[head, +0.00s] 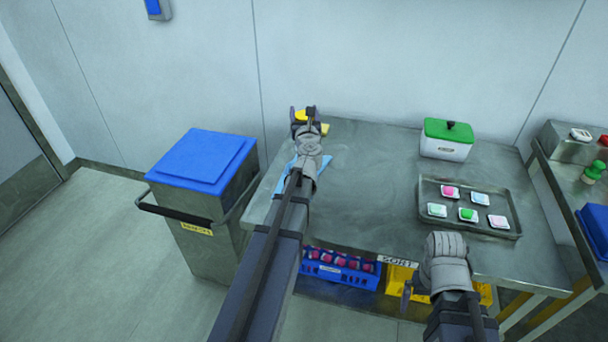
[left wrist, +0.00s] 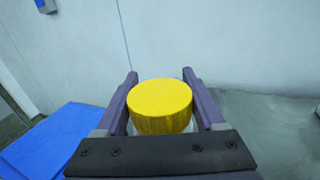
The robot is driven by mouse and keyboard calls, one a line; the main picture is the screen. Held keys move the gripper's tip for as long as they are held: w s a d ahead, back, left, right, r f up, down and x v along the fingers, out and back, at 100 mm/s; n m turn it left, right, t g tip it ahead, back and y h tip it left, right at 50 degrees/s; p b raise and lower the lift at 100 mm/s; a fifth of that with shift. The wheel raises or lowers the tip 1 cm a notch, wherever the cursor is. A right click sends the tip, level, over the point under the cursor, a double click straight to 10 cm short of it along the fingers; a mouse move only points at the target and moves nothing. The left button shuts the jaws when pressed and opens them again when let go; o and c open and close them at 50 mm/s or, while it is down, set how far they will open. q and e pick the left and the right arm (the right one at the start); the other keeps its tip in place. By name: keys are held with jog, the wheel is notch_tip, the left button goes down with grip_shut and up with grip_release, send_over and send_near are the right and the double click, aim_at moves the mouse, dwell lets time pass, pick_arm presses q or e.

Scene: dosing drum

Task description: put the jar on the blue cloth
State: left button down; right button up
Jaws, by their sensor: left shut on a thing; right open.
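The jar shows as a round yellow lid (left wrist: 160,97) between the two fingers of my left gripper (left wrist: 160,76), with a sliver of pale body under it. In the head view the yellow lid (head: 301,115) is at the far left end of the table, and my left gripper (head: 304,112) is shut on the jar. The jar's lower part is hidden. The blue cloth (head: 285,174) lies on the table's left side, partly covered by my left arm, nearer than the jar. My right gripper (head: 411,292) is open near the table's front edge.
A steel table (head: 365,170) holds a tray (head: 510,232) of several small coloured items and a green-lidded white box (head: 445,149). A small yellow item (head: 325,129) is beside my left gripper. A blue-lidded bin (head: 200,160) stands left. The table's middle is clear.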

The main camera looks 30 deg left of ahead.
pick_arm(q)
jog(key=shift+s+d+f+n+g+y, duration=0.1)
jog(key=shift+s+f+n+g+y, duration=0.45)
jog(key=shift+y, duration=0.25)
notch_tip(320, 180, down, 10)
jog(key=b, duration=1)
jog(key=shift+b, duration=0.3)
jog(key=shift+r, duration=0.2)
jog(key=shift+f, duration=0.15)
jog(key=shift+s+d+f+b, duration=0.1)
jog(key=shift+f+b, duration=0.15)
jog(key=shift+b, duration=0.15)
